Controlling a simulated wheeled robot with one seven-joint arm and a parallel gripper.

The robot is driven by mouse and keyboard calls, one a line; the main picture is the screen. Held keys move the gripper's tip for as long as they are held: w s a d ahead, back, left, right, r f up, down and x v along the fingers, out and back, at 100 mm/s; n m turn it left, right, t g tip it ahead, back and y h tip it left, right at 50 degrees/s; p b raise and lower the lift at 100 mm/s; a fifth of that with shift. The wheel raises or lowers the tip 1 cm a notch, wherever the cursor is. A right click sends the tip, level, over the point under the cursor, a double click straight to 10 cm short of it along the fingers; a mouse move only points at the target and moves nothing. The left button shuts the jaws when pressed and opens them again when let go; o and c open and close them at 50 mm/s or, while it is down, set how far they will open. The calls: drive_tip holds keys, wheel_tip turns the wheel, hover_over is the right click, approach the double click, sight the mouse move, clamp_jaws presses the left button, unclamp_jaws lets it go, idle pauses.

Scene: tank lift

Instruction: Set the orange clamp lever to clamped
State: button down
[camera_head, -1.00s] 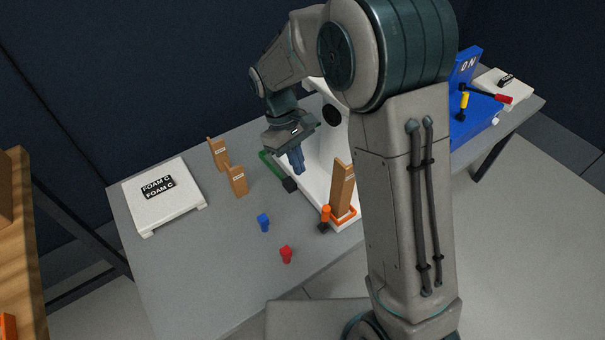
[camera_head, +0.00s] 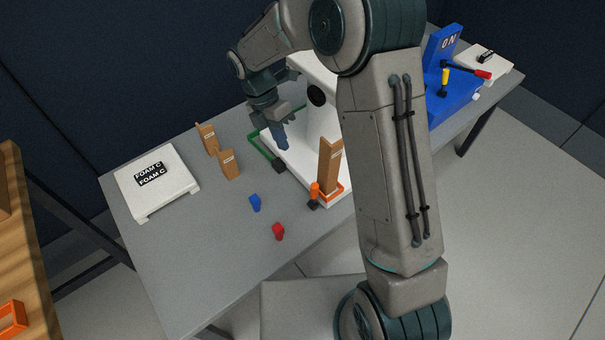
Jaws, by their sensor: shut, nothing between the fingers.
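The orange clamp lever (camera_head: 315,190) stands upright on a small black base at the front left corner of the white fixture (camera_head: 296,168). An orange band lies beside it around the foot of a brown block (camera_head: 330,165). My gripper (camera_head: 283,146) points down above the left side of the white fixture, behind and left of the lever and apart from it. Its fingers are together with nothing between them. My arm hides the right part of the fixture.
A green bar with a black end (camera_head: 279,166) lies near my gripper. Two brown blocks (camera_head: 229,164), a blue peg (camera_head: 255,202) and a red peg (camera_head: 278,231) stand on the grey table. A white FOAM C platform (camera_head: 180,190) is left; a blue ON unit (camera_head: 440,95) is right.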

sight(313, 195)
drive_tip(key=s+d+f, duration=0.5)
drive_tip(key=f, duration=0.4)
drive_tip(key=shift+s+d+f+b, duration=0.15)
drive_tip(key=shift+d+f+b, duration=0.1)
drive_tip(key=shift+b, duration=0.15)
drive_tip(key=shift+s+a+r, duration=0.1)
